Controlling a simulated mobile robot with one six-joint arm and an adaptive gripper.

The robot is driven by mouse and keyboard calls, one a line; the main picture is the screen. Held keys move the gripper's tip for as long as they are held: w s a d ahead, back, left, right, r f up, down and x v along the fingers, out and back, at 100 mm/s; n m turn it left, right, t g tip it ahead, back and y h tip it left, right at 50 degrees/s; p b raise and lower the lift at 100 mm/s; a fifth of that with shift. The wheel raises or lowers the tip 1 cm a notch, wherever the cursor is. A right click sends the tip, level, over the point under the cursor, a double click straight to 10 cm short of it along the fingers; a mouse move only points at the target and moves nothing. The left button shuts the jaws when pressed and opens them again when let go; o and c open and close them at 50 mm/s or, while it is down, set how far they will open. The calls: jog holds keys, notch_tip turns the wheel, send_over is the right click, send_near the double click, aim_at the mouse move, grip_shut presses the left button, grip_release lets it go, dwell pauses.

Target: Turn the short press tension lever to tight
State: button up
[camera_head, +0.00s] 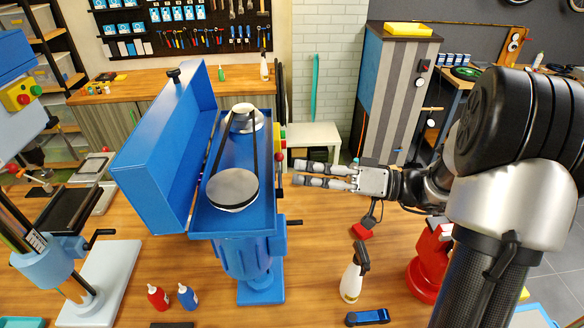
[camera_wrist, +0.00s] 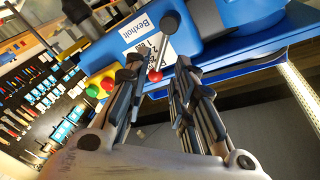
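The blue press (camera_head: 248,255) in the middle of the head view has its lid (camera_head: 165,150) swung open, showing a belt around two pulleys. A tension lever (camera_wrist: 165,50) on its side shows in the wrist view as a grey arm with a red ball (camera_wrist: 154,76) and a dark end. Beside it is a label reading "Bexholt". My gripper (camera_head: 301,173) is level, pointing left at the press's right side. In the wrist view my gripper (camera_wrist: 158,82) is open and empty. The red ball appears in the gap between the fingers; contact cannot be told.
Green and red buttons (camera_wrist: 100,88) are beside the lever. A crank handle (camera_head: 293,222) sticks out below my fingers. Another press (camera_head: 50,260) stands at left. A spray bottle (camera_head: 352,280), two small bottles (camera_head: 172,297) and a red item (camera_head: 361,231) are on the wooden surface.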

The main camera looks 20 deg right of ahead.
aim_at(280, 174)
jog(key=shift+x, duration=1.9)
jog(key=shift+c, duration=0.5)
grip_shut()
